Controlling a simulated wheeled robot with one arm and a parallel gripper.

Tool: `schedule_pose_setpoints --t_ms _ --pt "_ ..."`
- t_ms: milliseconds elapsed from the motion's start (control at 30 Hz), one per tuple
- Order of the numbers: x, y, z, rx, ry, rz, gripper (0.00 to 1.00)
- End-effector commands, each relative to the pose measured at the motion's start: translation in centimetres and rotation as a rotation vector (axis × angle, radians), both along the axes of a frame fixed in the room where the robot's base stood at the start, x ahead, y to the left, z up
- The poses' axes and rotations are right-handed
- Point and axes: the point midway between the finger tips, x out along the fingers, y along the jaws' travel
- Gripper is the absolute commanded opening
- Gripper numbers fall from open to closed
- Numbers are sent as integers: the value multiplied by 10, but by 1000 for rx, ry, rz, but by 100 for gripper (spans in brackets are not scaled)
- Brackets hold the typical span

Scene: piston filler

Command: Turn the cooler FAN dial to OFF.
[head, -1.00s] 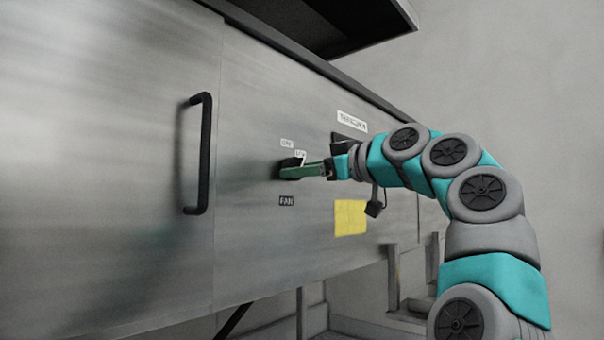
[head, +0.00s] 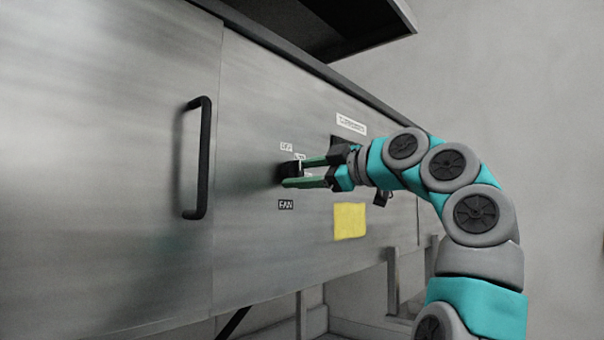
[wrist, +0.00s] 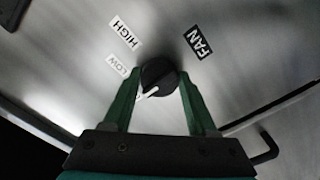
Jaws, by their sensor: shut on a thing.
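The black round FAN dial (head: 288,171) sits on the steel panel. In the wrist view the dial (wrist: 160,75) lies between the two green fingers of my gripper (wrist: 160,85). My gripper (head: 297,173) is shut on the dial, one finger on each side. The dial's white pointer line points to the lower left in the wrist view, roughly towards a small label partly hidden by the left finger. The LOW label (wrist: 117,65) and HIGH label (wrist: 126,35) stand further up. The FAN label (head: 286,204) is below the dial in the head view.
A black vertical door handle (head: 198,158) stands left of the dial. A yellow square (head: 350,221) is at the lower right of the panel, under a white label (head: 351,123) and a dark part behind my gripper. A dark overhang (head: 340,30) is above.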

Motion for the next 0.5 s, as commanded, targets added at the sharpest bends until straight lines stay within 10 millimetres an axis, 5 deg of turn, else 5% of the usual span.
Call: schedule_pose_setpoints --t_ms 333,367,500 --pt "0 1 0 -2 -2 1 2" --pt "0 1 0 -2 -2 1 61" --pt "0 1 0 -2 -2 1 77"
